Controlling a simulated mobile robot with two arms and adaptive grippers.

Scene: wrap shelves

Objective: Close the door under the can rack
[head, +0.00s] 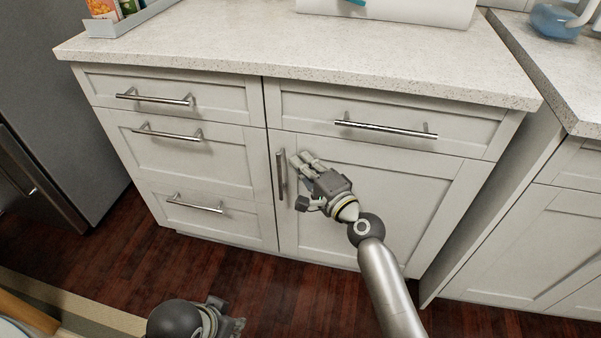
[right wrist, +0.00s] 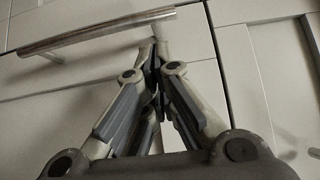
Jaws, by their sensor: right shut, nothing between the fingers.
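The white cabinet door (head: 375,195), with a vertical metal handle (head: 281,175) at its left edge, is below a wide drawer. It looks flush with the cabinet front; I cannot tell whether a small gap remains. My right gripper (head: 306,160) is shut and empty in front of the door, just right of the handle. Its fingers (right wrist: 155,55) show closed in the right wrist view, close to a pale panel. I cannot tell whether they touch it. My left gripper (head: 228,322) is partly visible at the bottom; its fingers are unclear. No can rack is clearly identifiable.
A speckled counter (head: 300,45) overhangs the cabinet. It bears a grey tray (head: 130,22) with packets and a white box (head: 400,10). Drawers with bar handles (head: 167,134) are at left. A fridge (head: 50,100) stands further left. Wooden floor (head: 290,290) is in front.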

